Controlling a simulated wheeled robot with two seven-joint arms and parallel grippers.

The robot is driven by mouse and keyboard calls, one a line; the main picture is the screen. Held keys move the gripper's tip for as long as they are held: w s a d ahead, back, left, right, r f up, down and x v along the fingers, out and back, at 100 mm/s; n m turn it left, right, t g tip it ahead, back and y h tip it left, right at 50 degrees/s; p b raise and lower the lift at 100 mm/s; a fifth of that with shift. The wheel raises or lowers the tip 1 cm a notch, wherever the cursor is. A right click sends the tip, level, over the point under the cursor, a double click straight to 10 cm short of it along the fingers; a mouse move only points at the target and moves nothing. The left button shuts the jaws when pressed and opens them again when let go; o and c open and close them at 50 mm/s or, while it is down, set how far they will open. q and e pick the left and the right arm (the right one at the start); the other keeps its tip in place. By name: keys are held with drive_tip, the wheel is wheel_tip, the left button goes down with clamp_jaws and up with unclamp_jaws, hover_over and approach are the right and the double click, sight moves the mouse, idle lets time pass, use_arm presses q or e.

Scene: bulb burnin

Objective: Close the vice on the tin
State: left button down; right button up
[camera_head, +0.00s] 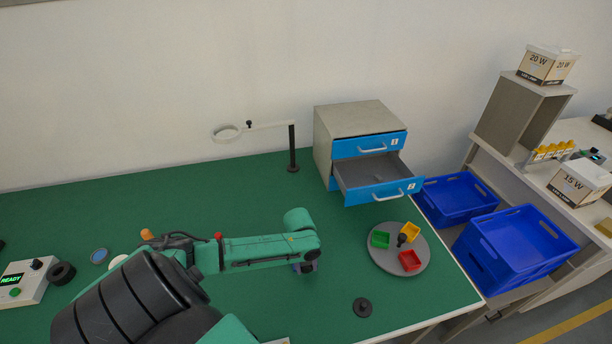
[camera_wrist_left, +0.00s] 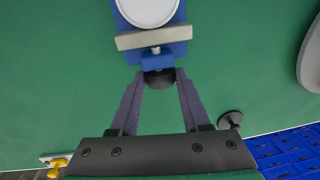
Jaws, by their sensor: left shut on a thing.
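In the left wrist view the blue vice (camera_wrist_left: 179,50) is at the top, with a light grey jaw bar (camera_wrist_left: 128,41) across it. A round white-topped tin (camera_wrist_left: 148,8) sits beyond that bar, cut off by the frame edge. Its edge is very close to the bar; I cannot tell whether they touch. A screw runs from the vice to a dark round knob (camera_wrist_left: 158,80). My left gripper (camera_wrist_left: 160,82) is shut on this knob, one finger on each side. In the head view my left arm hides most of the vice and the tin. My right gripper is not in view.
A round grey tray (camera_head: 385,259) with small coloured bins is to the right on the green table (camera_head: 350,225). A black disc with a peg (camera_head: 362,307) lies nearer. A drawer cabinet (camera_head: 336,116) with its lower drawer open and a magnifier stand (camera_head: 292,150) are behind.

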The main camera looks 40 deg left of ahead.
use_arm(q)
drive_tip(key=shift+w+d+f+g+y+b, duration=0.15)
drive_tip(key=shift+g+y+b, duration=0.2)
drive_tip(key=shift+g, duration=0.25)
drive_tip(key=shift+w+d+g+y+b, duration=0.15)
drive_tip(key=shift+g+y+b, duration=0.1)
drive_tip(key=shift+g+y, duration=0.3)
drive_tip(key=shift+w+f+g+y+b, duration=0.1)
drive_tip(key=shift+g+y+b, duration=0.3)
drive_tip(key=shift+g+b, duration=0.35)
drive_tip(key=shift+w+f+g+y+b, duration=0.15)
drive_tip(key=shift+g+y+b, duration=0.45)
drive_tip(key=shift+g+b, duration=0.5)
drive_tip(key=shift+d+g+y+b, duration=0.1)
drive_tip(key=shift+g+y+b, duration=0.5)
drive_tip(key=shift+b, duration=0.75)
drive_tip(key=shift+r, duration=0.2)
drive_tip(key=shift+c, duration=1.8)
unclamp_jaws()
